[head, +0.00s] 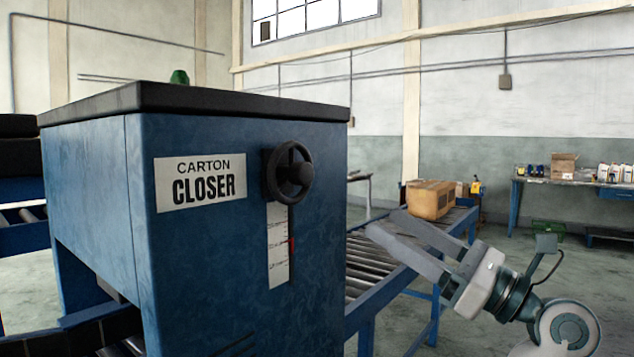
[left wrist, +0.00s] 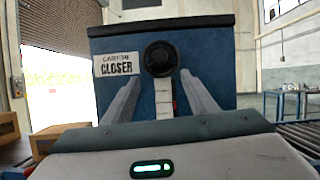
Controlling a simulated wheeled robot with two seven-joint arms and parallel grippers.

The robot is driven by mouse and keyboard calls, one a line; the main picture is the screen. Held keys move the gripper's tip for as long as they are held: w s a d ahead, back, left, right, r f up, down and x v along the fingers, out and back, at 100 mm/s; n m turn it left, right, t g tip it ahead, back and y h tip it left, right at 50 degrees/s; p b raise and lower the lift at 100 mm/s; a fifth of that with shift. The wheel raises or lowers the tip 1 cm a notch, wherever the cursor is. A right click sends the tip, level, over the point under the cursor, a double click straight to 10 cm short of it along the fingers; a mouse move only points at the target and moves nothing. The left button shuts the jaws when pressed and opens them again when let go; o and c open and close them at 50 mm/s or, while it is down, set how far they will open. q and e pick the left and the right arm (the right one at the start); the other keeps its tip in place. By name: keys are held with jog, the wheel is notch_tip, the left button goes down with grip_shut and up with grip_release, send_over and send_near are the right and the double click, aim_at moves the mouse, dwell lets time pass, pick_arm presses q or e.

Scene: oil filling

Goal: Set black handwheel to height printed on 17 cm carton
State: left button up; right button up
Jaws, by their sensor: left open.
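The black handwheel (head: 289,172) is on the blue carton closer (head: 230,240), right of its sign. In the left wrist view the handwheel (left wrist: 160,58) sits ahead, between and above the fingers. My left gripper (head: 378,222) is open and empty, apart from the wheel, to its right in the head view. A brown carton (head: 430,200) rests on the roller conveyor behind the gripper; no height print is legible. My right gripper is out of view.
The roller conveyor (head: 375,268) runs out behind the closer. A workbench (head: 570,182) with boxes and small items stands at the far right. In the left wrist view brown boxes (left wrist: 60,136) sit at the left. The floor at right is largely open.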

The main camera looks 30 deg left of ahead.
aim_at(308, 177)
pick_arm(q)
jog(key=shift+a, duration=0.1)
jog(key=p+x, duration=0.1)
jog(key=x, duration=1.5)
jog(key=shift+r, duration=0.1)
jog(key=shift+a+r, duration=0.2)
jog(key=shift+a, duration=0.35)
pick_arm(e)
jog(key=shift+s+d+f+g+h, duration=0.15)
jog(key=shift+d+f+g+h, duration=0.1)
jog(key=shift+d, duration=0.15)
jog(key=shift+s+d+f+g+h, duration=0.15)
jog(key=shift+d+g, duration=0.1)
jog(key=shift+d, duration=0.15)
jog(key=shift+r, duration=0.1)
pick_arm(q)
jog(key=c, duration=0.9)
jog(key=shift+c, duration=0.9)
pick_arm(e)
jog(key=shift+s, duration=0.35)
pick_arm(q)
jog(key=shift+f, duration=0.1)
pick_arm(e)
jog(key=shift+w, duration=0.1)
